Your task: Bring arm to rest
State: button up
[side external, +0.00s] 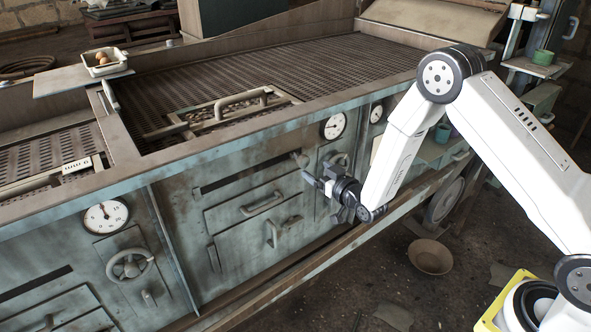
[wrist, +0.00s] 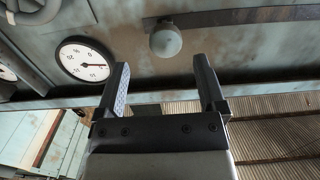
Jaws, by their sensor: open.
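My gripper (side external: 317,180) is in front of the weathered blue-green front panel (side external: 235,215) of the machine, beside a drawer-like door with handles. In the wrist view its two black fingers (wrist: 161,65) stand wide apart with nothing between them. A round grey knob (wrist: 165,41) shows beyond the gap, and a white dial gauge (wrist: 85,60) is to the left of it. In the side view the arm folds down from a high elbow at the right. Whether the fingers touch the panel cannot be told from these views.
A perforated grate bed (side external: 330,65) with a handled frame (side external: 240,105) covers the machine's top. A white tray with eggs (side external: 104,62) sits on a board at the left. A ledge (side external: 330,255) runs along the bottom. A bowl (side external: 431,257) lies on the floor below the arm.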

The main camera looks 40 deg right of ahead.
jog(key=s+r+g, duration=0.2)
jog(key=s+g, duration=0.5)
jog(key=s, duration=0.6)
jog(key=s+r+g, duration=0.3)
jog(key=s+g, duration=0.5)
jog(key=s, duration=0.5)
jog(key=shift+s+a+r, duration=0.15)
jog(key=shift+s+a, duration=0.1)
jog(key=shift+a, duration=0.05)
